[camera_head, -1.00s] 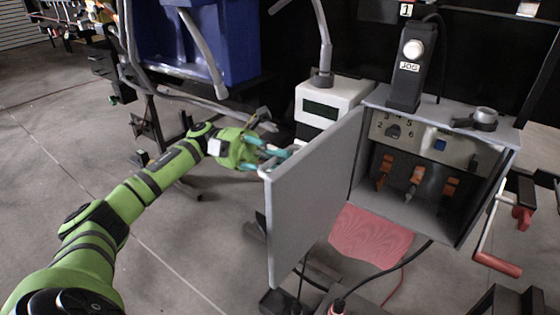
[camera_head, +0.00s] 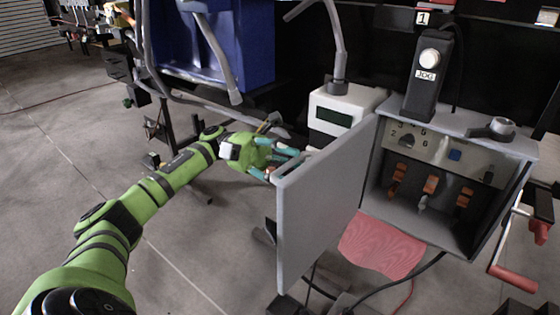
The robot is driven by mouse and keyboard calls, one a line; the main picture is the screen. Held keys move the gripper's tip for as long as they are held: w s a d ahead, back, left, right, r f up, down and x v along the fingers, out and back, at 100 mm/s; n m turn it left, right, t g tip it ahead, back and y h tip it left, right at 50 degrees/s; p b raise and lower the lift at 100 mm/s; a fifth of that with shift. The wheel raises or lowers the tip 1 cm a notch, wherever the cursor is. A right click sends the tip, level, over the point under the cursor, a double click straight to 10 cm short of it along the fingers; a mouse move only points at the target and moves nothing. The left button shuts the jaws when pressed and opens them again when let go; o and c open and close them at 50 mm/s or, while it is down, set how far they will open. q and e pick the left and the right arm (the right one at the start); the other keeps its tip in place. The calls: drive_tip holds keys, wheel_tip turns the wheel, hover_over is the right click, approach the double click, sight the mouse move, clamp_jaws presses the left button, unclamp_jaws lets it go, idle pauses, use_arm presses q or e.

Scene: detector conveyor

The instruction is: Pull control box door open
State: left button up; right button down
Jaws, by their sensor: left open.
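The grey control box (camera_head: 468,124) stands at the right with its front open. Its door (camera_head: 325,208) is swung out to the left on the box's left side. Inside are several orange switches, a dial and a blue button on a panel (camera_head: 430,145). My left gripper (camera_head: 284,160) is open at the door's far, left side, near its upper outer edge. The teal fingers reach toward that edge, and the door hides part of the fingertips. I cannot tell whether they touch it. My right gripper is not in view.
A black JOG button post (camera_head: 427,85) stands on the box. A white device with a display (camera_head: 343,112) is behind the door. A red-handled crank (camera_head: 512,277) sticks out at right. A blue bin (camera_head: 235,45) is behind my left arm. Cables lie below the door.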

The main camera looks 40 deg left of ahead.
use_arm(q)
drive_tip(key=a+f, duration=0.1)
drive_tip(key=a, duration=0.5)
drive_tip(key=shift+w+a+f, duration=0.15)
drive_tip(key=shift+w+a, duration=0.1)
drive_tip(key=shift+a, duration=0.15)
